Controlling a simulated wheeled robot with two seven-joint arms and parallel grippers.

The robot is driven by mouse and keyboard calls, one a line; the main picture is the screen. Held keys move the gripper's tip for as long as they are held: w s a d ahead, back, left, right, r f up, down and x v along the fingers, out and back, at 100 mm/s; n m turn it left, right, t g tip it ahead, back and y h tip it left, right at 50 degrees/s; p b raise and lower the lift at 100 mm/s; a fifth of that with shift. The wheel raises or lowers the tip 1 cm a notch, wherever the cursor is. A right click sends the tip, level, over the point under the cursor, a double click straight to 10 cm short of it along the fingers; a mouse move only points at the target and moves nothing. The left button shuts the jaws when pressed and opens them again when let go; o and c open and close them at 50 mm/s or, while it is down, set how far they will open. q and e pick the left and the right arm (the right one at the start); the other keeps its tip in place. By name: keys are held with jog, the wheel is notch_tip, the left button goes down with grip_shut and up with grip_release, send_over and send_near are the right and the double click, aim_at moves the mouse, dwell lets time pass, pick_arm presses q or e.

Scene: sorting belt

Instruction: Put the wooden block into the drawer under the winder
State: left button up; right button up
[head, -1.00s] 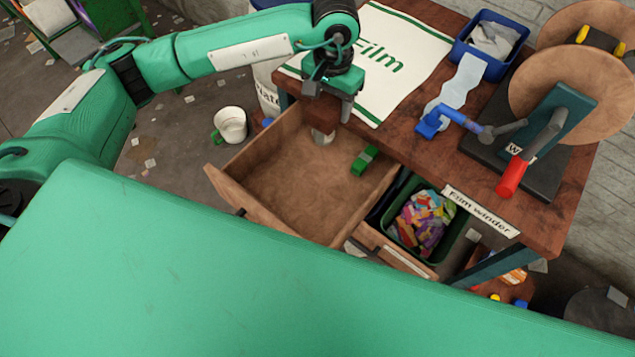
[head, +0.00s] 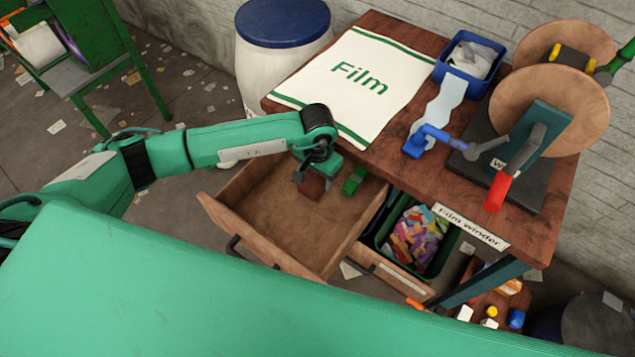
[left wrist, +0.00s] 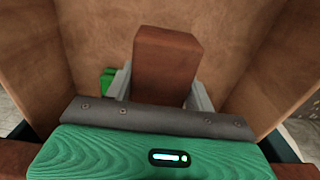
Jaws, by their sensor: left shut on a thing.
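My left gripper (head: 312,178) is shut on the reddish-brown wooden block (head: 311,187), at the back part of the open drawer (head: 285,262). In the left wrist view the block (left wrist: 166,66) sits between the two grey fingers (left wrist: 162,88), with the drawer's bare wooden floor and walls around it. I cannot tell whether the block touches the drawer floor. The film winder (head: 540,145) stands on the bench, with its label (head: 470,226) on the bench edge. My right gripper is not seen.
A small green object (head: 354,180) lies in the drawer beside the gripper. A bin of colourful scraps (head: 380,238) stands right of the drawer. A Film sack (head: 352,82) and a blue tray (head: 440,72) lie on the bench. A white drum (head: 262,75) stands behind. The drawer's front half is clear.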

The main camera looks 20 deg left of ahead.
pick_arm(q)
notch_tip(320, 180, down, 4)
jog(key=shift+r, duration=0.15)
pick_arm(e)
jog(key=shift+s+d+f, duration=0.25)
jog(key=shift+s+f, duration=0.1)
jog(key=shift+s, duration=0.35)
pick_arm(q)
jog(key=shift+f, duration=0.25)
jog(key=o, duration=1.1)
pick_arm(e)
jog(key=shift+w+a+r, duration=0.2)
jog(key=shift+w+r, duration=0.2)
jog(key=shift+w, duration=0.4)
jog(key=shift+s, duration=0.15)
